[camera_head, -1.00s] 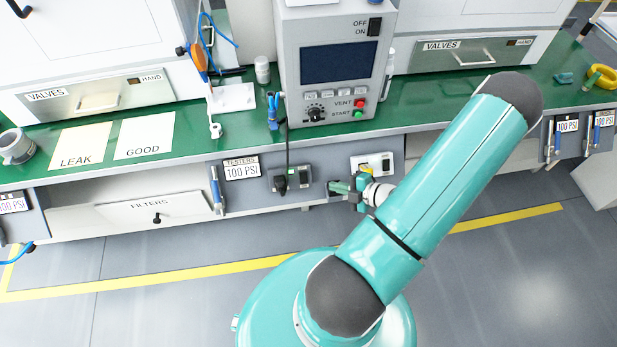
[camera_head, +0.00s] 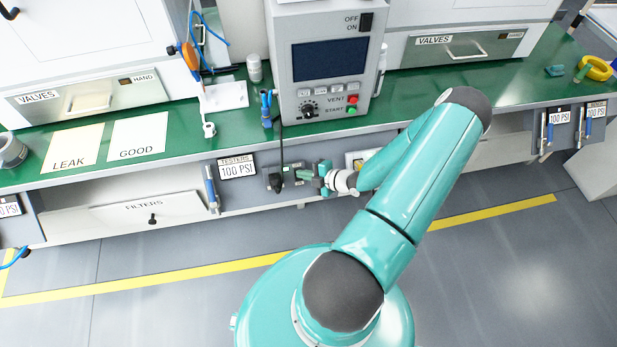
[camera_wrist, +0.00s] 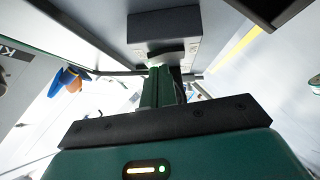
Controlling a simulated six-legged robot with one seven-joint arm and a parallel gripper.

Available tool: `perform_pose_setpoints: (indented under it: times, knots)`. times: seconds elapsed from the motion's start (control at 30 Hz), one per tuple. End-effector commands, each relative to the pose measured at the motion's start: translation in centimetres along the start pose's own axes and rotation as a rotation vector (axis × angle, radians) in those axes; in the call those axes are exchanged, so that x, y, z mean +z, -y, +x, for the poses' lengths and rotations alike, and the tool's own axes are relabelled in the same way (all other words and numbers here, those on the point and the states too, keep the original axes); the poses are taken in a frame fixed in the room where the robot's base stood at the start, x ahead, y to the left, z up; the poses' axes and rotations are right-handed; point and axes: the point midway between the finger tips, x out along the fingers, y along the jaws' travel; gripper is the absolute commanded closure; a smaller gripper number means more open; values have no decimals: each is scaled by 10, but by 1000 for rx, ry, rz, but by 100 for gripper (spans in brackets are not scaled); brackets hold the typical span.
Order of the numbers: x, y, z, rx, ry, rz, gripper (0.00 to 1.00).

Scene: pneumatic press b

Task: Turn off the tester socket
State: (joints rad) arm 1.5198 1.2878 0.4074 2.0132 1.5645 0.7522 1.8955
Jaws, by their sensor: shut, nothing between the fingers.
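The tester socket (camera_head: 275,182) is on the grey front panel under the bench, right of the "TESTERS 100 PSI" label (camera_head: 237,166). A black plug with a cord sits in its left part. Its right part, with the switch, is mostly hidden behind my gripper, so the switch position cannot be told. My gripper (camera_head: 301,175) is shut and empty, pointing left with its tips at the right part of the socket; whether they touch cannot be told. In the wrist view, the shut fingers (camera_wrist: 160,85) point toward a dark grey block and pale panel.
The tester (camera_head: 325,65) with its screen, knob and buttons stands on the green bench (camera_head: 215,135) above. A white plate (camera_head: 354,160) with a yellow part is partly behind my arm. A blue-handled tool (camera_head: 211,190) hangs left. The floor in front is clear.

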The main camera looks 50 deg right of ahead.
Motion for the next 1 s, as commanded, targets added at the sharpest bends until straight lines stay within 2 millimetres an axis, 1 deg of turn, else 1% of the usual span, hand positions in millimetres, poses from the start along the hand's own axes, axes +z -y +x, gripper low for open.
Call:
perform_pose_setpoints:
  times: [0.37,0.47,0.7,1.0]
  knots:
    - [2,0,2,0,0,0,100]
    - [5,-1,5,0,-2,-2,100]
    - [5,-2,5,1,-1,0,100]
    - [1,-11,0,1,0,-1,100]
